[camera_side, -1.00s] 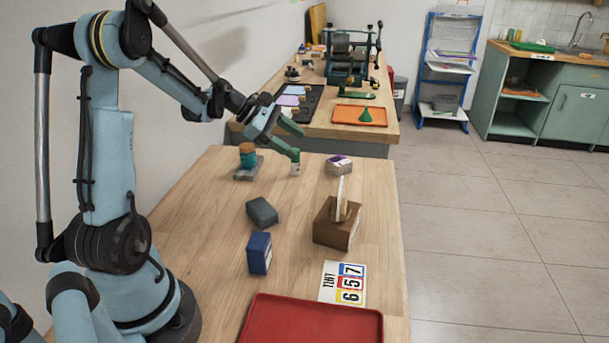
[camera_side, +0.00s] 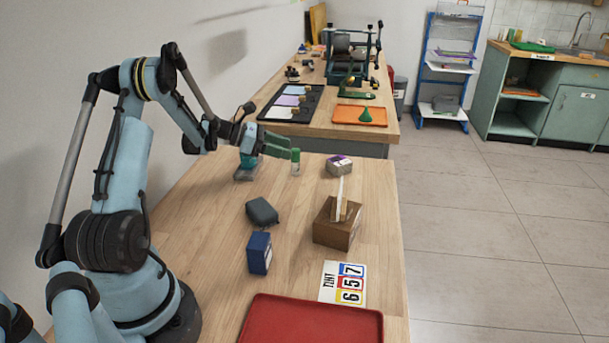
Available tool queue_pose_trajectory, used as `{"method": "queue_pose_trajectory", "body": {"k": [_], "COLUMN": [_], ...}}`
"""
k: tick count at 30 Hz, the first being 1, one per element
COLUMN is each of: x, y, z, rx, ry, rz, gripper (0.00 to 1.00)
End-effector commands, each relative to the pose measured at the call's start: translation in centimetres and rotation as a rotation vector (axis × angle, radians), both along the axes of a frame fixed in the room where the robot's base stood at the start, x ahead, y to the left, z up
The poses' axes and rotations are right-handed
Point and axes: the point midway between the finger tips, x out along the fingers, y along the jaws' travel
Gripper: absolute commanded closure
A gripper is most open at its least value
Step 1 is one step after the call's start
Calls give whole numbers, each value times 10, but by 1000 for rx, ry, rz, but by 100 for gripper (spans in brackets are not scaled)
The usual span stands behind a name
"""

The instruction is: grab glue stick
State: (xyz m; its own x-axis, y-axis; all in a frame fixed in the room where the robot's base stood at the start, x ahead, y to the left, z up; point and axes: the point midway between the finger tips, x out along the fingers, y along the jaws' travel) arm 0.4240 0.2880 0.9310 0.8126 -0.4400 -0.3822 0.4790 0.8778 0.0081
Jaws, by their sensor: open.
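The glue stick (camera_side: 295,163), a small upright cylinder with a green top and a pale body, stands on the far part of the wooden table. My gripper (camera_side: 291,149) is open and reaches in from the left, low over the table. Its green fingers point right and their tips are right at the glue stick's left side. I cannot tell whether the glue stick is between the fingers or just beyond their tips.
A teal jar on a grey base (camera_side: 245,174) is partly hidden by my gripper.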

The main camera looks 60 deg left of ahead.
Motion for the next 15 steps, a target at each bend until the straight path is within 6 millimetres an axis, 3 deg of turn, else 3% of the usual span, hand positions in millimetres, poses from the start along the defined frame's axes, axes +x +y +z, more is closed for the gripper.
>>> {"method": "queue_pose_trajectory", "body": {"k": [15], "x": [49], "y": [-27], "z": [-23], "rx": [1], "ry": [-1], "rz": [-2], "gripper": [42]}}
